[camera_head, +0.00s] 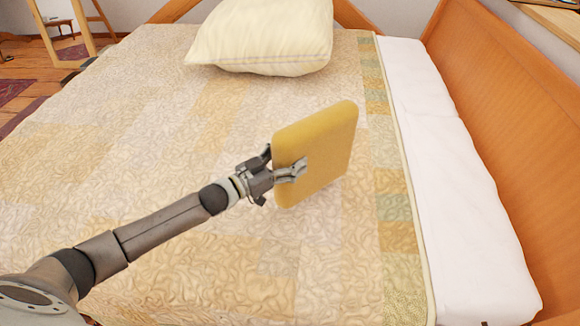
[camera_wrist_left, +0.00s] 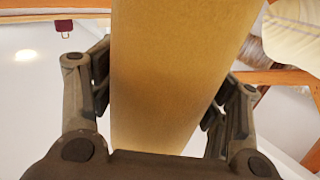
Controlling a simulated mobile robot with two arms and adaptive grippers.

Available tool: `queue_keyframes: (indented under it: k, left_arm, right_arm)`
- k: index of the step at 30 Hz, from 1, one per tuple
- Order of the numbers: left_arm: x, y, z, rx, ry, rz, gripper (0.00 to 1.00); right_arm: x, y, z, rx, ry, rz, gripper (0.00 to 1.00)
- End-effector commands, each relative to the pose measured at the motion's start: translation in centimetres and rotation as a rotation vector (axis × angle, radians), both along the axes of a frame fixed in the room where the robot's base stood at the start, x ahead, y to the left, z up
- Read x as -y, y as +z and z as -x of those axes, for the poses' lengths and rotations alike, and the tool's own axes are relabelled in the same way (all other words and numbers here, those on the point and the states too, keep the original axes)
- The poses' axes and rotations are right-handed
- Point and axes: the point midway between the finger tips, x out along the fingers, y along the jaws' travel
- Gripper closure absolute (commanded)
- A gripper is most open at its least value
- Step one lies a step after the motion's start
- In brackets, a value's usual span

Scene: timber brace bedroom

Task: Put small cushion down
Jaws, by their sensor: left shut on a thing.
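The small cushion (camera_head: 328,150) is a yellow, square, flat block in the head view. It stands on edge, tilted, over the patchwork quilt of the bed (camera_head: 200,150). My left gripper (camera_head: 292,171) is shut on it at its left side. In the left wrist view the cushion (camera_wrist_left: 175,75) fills the middle between the two fingers of the left gripper (camera_wrist_left: 168,110). I cannot tell whether its lower edge touches the quilt. My right gripper is not in view.
A large cream pillow (camera_head: 262,38) lies at the far end of the bed. A white folded sheet (camera_head: 440,170) runs along the right side, beside an orange wooden headboard (camera_head: 510,120). The quilt around the cushion is clear. A wooden easel-like frame (camera_head: 75,25) stands at the upper left.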

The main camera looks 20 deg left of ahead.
Motion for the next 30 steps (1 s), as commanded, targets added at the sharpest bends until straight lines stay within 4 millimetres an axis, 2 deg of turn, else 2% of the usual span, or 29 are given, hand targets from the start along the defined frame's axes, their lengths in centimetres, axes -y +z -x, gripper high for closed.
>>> queue_keyframes:
  k: [2,5,8,17,18,25,30]
  left_arm:
    - [0.2,-0.5,-0.6,0.004,-0.001,0.003,0.81]
    - [0.2,-2.2,-0.4,0.001,0.0,0.002,0.81]
    - [0.1,-3.0,-0.4,0.003,-0.001,0.002,0.81]
    - [0.1,-3.3,-0.4,0.004,-0.001,0.001,0.81]
    - [0.1,-3.5,-0.3,0.0,0.0,-0.001,0.28]
    - [0.1,-3.5,-0.3,0.0,0.0,-0.001,0.0]
    - [0.1,-3.5,-0.3,0.001,0.0,-0.001,0.0]
  right_arm:
    - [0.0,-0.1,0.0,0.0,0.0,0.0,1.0]
    - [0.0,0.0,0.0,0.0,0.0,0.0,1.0]
    - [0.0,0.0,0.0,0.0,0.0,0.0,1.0]
    - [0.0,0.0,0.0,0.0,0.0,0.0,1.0]
    - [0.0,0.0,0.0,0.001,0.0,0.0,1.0]
    - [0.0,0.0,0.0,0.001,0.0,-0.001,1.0]
    - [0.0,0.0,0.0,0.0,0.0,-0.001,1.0]
